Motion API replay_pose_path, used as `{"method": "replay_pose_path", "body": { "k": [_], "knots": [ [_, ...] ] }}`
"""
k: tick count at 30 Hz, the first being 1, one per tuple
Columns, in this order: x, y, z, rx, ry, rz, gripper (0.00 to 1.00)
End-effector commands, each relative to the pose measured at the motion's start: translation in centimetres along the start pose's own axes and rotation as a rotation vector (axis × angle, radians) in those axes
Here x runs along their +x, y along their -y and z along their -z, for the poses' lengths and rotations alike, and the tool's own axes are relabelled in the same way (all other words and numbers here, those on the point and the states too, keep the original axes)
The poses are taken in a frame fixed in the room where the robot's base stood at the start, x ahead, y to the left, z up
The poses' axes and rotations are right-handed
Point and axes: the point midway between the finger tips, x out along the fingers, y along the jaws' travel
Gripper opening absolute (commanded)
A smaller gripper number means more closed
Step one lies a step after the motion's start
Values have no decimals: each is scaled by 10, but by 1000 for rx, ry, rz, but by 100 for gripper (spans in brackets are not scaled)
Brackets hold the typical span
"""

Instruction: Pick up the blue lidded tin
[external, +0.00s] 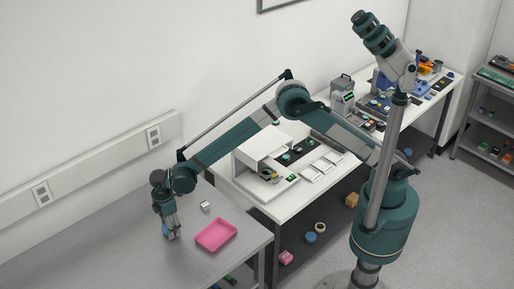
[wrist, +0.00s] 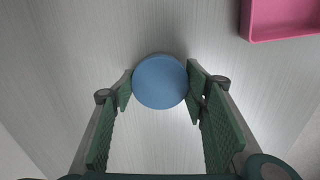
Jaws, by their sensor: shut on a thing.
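The blue lidded tin (wrist: 160,82) is a round blue disc seen from above in the wrist view. It sits between the two green pads of my gripper (wrist: 160,88), which is shut on it at the fingertips. In the external view my gripper (external: 172,234) points down at the steel bench, and a bit of the blue tin (external: 165,230) shows beside the fingers. Whether the tin touches the bench is hard to tell.
A pink tray (external: 216,235) lies on the steel bench (external: 110,245) to the right of my gripper. A small white block (external: 205,205) stands behind the tray. A white table with the instrument (external: 262,155) stands farther right. The bench is clear to the left.

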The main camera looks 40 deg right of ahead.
Motion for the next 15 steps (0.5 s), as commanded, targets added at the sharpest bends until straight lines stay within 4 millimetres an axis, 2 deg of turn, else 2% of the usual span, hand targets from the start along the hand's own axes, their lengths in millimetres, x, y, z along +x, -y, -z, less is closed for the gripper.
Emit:
{"method": "replay_pose_path", "body": {
  "k": [8, 15],
  "knots": [
    [-29, 0, 0, 0, 0, 0, 33],
    [-66, 0, 0, 0, 0, 0, 33]
  ]
}}
